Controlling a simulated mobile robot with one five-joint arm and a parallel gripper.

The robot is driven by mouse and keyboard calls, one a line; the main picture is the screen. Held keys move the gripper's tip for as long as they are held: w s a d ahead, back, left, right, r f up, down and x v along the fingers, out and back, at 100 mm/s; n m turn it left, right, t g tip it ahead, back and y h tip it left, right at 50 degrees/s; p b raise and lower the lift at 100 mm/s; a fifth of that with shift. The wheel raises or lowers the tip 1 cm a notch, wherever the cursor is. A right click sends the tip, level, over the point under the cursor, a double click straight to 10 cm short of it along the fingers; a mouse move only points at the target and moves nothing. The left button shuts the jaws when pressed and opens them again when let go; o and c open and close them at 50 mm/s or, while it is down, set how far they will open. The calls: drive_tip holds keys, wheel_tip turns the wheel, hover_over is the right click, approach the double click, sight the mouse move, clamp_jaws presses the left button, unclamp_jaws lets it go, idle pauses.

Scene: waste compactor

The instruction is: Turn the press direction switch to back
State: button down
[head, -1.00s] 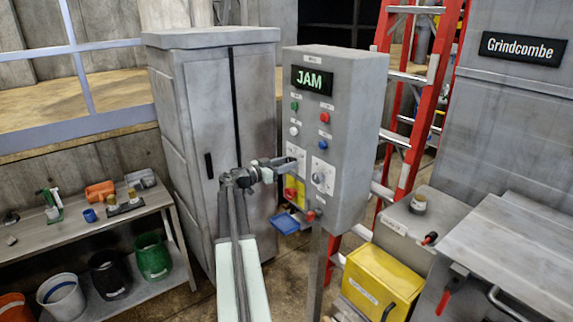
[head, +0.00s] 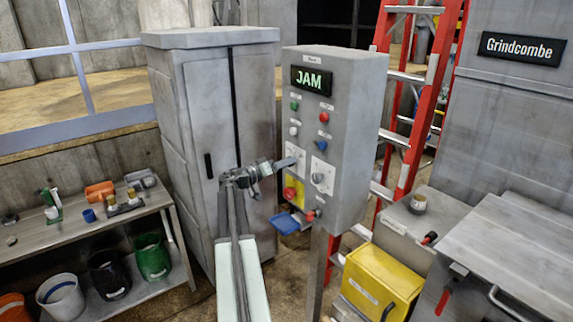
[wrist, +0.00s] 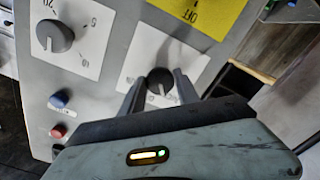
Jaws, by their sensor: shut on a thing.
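A grey control box (head: 345,130) on a post carries a lit "JAM" display (head: 312,80). In the wrist view, a dark round knob (wrist: 160,84) sits on a white plate (wrist: 150,50), between the two fingers of my gripper (wrist: 160,80). I take it for the press direction switch; its label is mostly hidden. My gripper is shut on this knob. In the head view, my gripper (head: 290,162) reaches the left plate of the box front, and the fingers hide the knob there. The knob's pointer direction cannot be made out.
A second knob (wrist: 55,36) with a numbered scale is beside the held one. A yellow plate (head: 294,192) with a red button lies just below. Green, red, white and blue buttons are above. A grey cabinet (head: 215,130) stands left, a yellow bin (head: 375,285) right.

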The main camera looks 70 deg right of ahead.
drive_tip(key=shift+n, duration=1.1)
drive_tip(key=c, duration=0.9)
unclamp_jaws()
drive_tip(key=v, duration=0.7)
drive_tip(key=shift+w+a, duration=0.2)
drive_tip(key=shift+a, duration=0.15)
